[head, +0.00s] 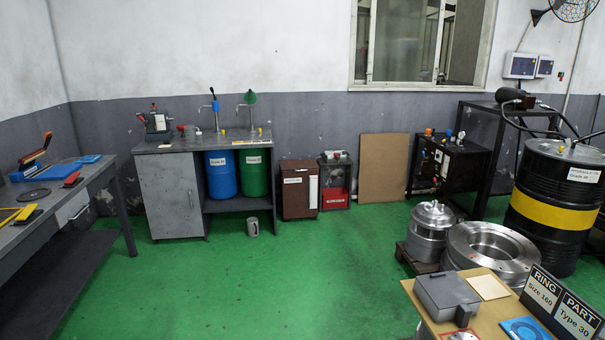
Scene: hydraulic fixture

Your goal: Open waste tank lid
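A brown box-shaped tank (297,197) stands on the green floor against the back wall, right of the workbench. It has a small white label on its front, too small to read, and a white strip at its right side. It looks like the waste tank, but I cannot confirm this from the label. Its flat lid (297,165) looks closed. My gripper is not in view.
A grey cabinet (335,165) with a red bin stands right of the tank. A workbench (172,190) with blue (221,175) and green (255,173) drums is at left. A mug (252,227) sits on the floor. The central green floor (230,285) is clear.

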